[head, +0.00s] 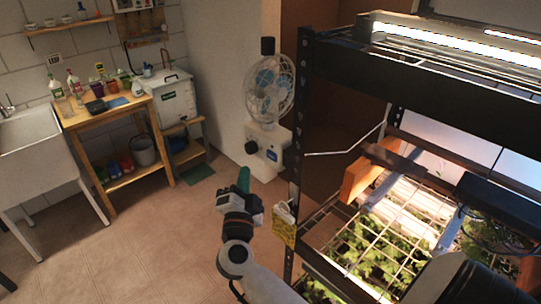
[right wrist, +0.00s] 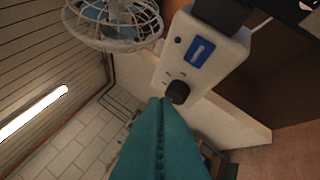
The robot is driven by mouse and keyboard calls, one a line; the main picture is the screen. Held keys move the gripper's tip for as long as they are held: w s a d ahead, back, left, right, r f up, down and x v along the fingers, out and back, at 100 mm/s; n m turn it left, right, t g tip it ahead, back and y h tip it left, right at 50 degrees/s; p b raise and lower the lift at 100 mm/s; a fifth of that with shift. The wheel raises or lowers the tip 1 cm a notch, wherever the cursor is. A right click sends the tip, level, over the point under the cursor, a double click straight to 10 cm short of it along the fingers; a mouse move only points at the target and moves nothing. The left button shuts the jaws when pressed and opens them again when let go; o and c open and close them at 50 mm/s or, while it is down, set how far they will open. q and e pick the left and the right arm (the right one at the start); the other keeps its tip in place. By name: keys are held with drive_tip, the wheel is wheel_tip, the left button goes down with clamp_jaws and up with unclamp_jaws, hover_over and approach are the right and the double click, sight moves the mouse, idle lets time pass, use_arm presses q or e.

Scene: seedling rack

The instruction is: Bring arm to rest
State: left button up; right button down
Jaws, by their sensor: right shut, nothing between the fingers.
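In the head view the control box (head: 268,150) is just beyond the fingertips; I cannot tell the exact gap. My left gripper is not in view.
The black seedling rack (head: 304,110) with lit green seedlings (head: 362,250) fills the right side. A wooden bench (head: 110,112) and sink stand at the left. Open tiled floor lies between.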

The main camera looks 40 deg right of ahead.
drive_tip(key=shift+a, duration=0.1)
idle(0.4)
drive_tip(key=w+a+f+n+t+y+b, duration=0.1)
drive_tip(key=a+f+n+y, duration=0.2)
drive_tip(key=f, duration=0.5)
drive_tip(key=a+f+n+t+y+b, duration=0.1)
drive_tip(key=f+n+y+b, duration=0.15)
drive_tip(key=f+n, duration=0.4)
drive_tip(key=w+a+f+n+t+y+b, duration=0.1)
drive_tip(key=a+f+n+y, duration=0.2)
drive_tip(key=f, duration=0.6)
drive_tip(key=s+a+f+n+g+y+b, duration=0.1)
drive_tip(key=s+a+f+n+g+y, duration=0.3)
drive_tip(key=f, duration=0.8)
drive_tip(key=s+d+f+n+g+y+b, duration=0.15)
drive_tip(key=s+f, duration=0.35)
drive_tip(key=f, duration=0.6)
drive_tip(key=s+f+n+g+b, duration=0.25)
drive_tip(key=s+f+g, duration=0.45)
drive_tip(key=s+f, duration=1.1)
drive_tip(key=s+d+f+n+g, duration=0.1)
drive_tip(key=s+f, duration=0.3)
drive_tip(key=s, duration=0.5)
drive_tip(key=s+d+f+g+b, duration=0.1)
drive_tip(key=s+f+g, duration=0.3)
drive_tip(key=s, duration=0.5)
drive_tip(key=shift+d+n, duration=0.35)
drive_tip(key=shift+d, duration=0.5)
drive_tip(key=shift+s, duration=0.1)
